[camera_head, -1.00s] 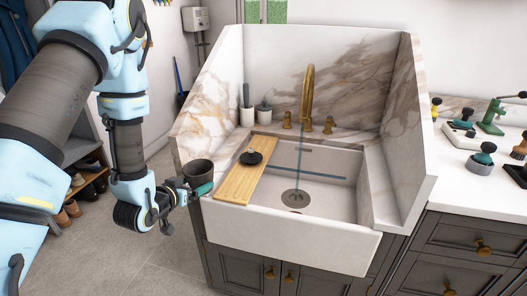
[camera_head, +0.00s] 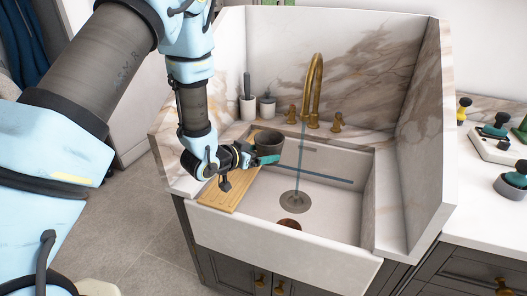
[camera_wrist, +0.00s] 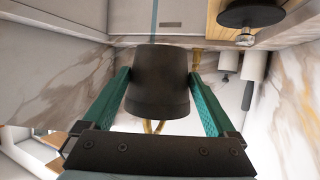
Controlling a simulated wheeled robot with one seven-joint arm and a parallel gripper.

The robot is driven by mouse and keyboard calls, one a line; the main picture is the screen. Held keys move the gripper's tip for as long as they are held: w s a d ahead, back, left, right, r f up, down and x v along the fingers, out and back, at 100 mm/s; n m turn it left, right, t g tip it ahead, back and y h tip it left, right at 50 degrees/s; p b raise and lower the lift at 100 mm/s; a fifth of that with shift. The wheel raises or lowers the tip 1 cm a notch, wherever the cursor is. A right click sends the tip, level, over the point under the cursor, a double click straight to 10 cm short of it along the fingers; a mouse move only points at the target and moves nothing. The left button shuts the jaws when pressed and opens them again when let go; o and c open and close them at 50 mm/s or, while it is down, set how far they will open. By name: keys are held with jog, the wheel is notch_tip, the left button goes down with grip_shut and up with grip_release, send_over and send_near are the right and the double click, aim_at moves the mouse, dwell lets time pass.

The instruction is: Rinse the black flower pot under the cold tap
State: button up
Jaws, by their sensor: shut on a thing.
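The black flower pot (camera_head: 268,143) is held upright in my gripper (camera_head: 268,160), whose teal fingers close on its sides. In the wrist view the pot (camera_wrist: 158,82) sits between both fingers (camera_wrist: 158,100). The pot is over the sink's left side, above the wooden board's edge. The brass tap (camera_head: 316,88) stands at the back, and a thin bluish water stream (camera_head: 301,155) falls from it to the drain (camera_head: 295,201). The pot is left of the stream, apart from it. Brass handles (camera_head: 292,113) flank the spout; I cannot tell which is cold.
The wooden board (camera_head: 222,196) lies across the white sink (camera_head: 340,215) at the left; a black disc (camera_wrist: 250,14) lies on it. A reddish-brown round patch (camera_head: 290,224) shows in the basin, unidentified. Brush holders (camera_head: 248,108) stand at the back left. Marble walls enclose the sink.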

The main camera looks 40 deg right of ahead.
jog(key=d+f+b, duration=0.2)
jog(key=d, duration=1.1)
jog(key=shift+s+d+f, duration=0.15)
jog(key=shift+s+f, duration=0.1)
jog(key=shift+f, duration=0.05)
dwell(0.4)
